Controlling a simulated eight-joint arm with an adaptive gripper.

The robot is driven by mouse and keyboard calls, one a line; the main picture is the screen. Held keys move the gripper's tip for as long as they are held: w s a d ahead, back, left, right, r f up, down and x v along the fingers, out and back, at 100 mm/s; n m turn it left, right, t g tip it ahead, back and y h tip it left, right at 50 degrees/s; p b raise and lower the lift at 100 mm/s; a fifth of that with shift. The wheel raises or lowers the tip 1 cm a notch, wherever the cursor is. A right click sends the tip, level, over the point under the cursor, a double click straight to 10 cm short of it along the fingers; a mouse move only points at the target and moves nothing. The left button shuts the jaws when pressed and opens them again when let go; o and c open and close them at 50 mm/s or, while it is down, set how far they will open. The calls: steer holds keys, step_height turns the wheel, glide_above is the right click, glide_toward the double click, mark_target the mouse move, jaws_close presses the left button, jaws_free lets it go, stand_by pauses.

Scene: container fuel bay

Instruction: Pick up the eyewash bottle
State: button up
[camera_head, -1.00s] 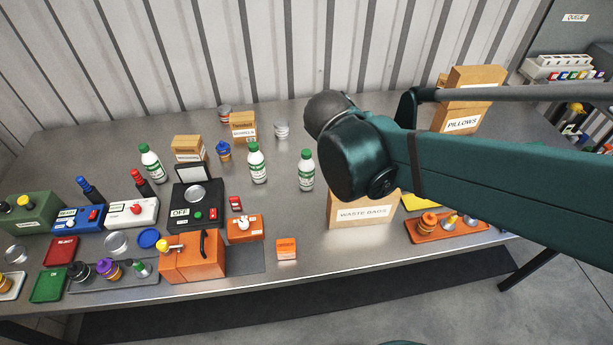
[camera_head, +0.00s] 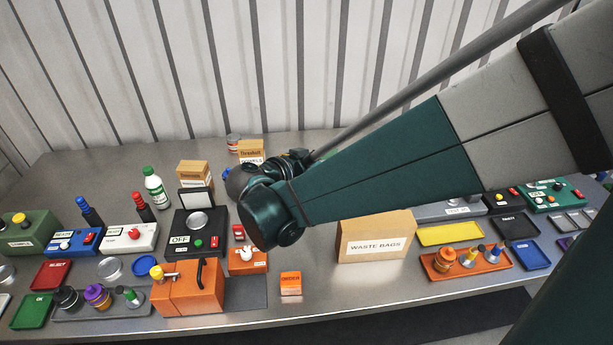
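A white bottle with a green cap and green label (camera_head: 155,188) stands upright at the back left of the table, left of a small cardboard box. It matches the eyewash bottle by look, but its label is too small to read. The two similar bottles seen earlier near the table's middle are now behind my arm. A bit of green shows above my arm's edge, too small to identify. My arm's dark green joint hangs over the middle of the table. My gripper's fingers are hidden behind it, so their opening and any contact do not show.
A waste bags box (camera_head: 375,238) stands right of my arm's joint. An orange case (camera_head: 193,292) and a black OFF device (camera_head: 197,232) sit left of it. An orange tray (camera_head: 466,262) holds small bottles at right. A small orange box (camera_head: 291,283) stands near the front edge.

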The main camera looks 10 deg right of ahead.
steer(key=w+a+f+m+t+h+b, duration=0.1)
steer(key=a+f+m+t+h+b, duration=0.1)
steer(key=a, duration=0.6)
steer(key=shift+a+m+h+b, duration=0.25)
steer(key=shift+m+h+b, duration=0.35)
steer(key=shift+m, duration=0.2)
steer(key=shift+f, duration=0.25)
steer(key=shift+f+b, duration=0.3)
steer(key=shift+f, duration=0.7)
steer(key=shift+f, duration=0.1)
steer(key=f, duration=0.1)
steer(key=d+f+b, duration=0.1)
steer(key=f, duration=0.1)
steer(key=w+f+b, duration=0.1)
steer(key=shift+w+d+f, duration=0.1)
steer(key=shift+d+f, duration=0.2)
steer(key=shift+d, duration=0.1)
steer(key=shift+w+d, duration=0.3)
steer(key=shift+d, duration=0.05)
